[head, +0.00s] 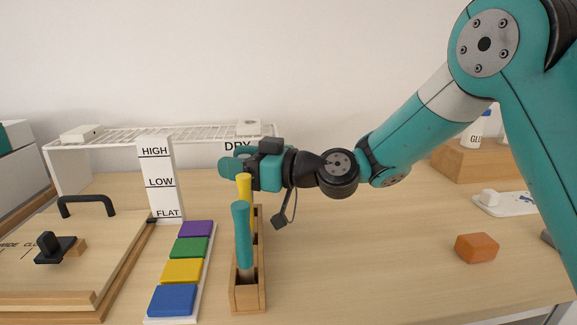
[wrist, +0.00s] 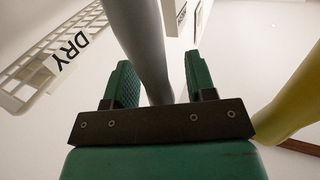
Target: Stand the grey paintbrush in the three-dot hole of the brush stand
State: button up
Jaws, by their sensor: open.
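The grey paintbrush shows in the wrist view as a smooth grey handle (wrist: 143,40) between the two green fingers of my gripper (wrist: 159,75). The fingers are open, with a gap visible at least on the right side. In the head view my gripper (head: 230,168) is at the far end of the wooden brush stand (head: 248,299), behind the yellow brush (head: 244,190), and I cannot make out the grey brush there. A teal brush (head: 242,235) stands in the near part of the stand. The hole dots cannot be seen, nor can the grey brush's lower end.
A white strip with purple, green, yellow and blue blocks (head: 182,271) lies left of the stand. A wooden board with a black handle (head: 86,204) is far left. An orange block (head: 476,248) lies right; the table between is clear.

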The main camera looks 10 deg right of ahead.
jog(key=b+v, duration=1.2)
jog(key=v, duration=0.5)
jog(key=shift+s+d, duration=0.1)
jog(key=shift+s, duration=0.05)
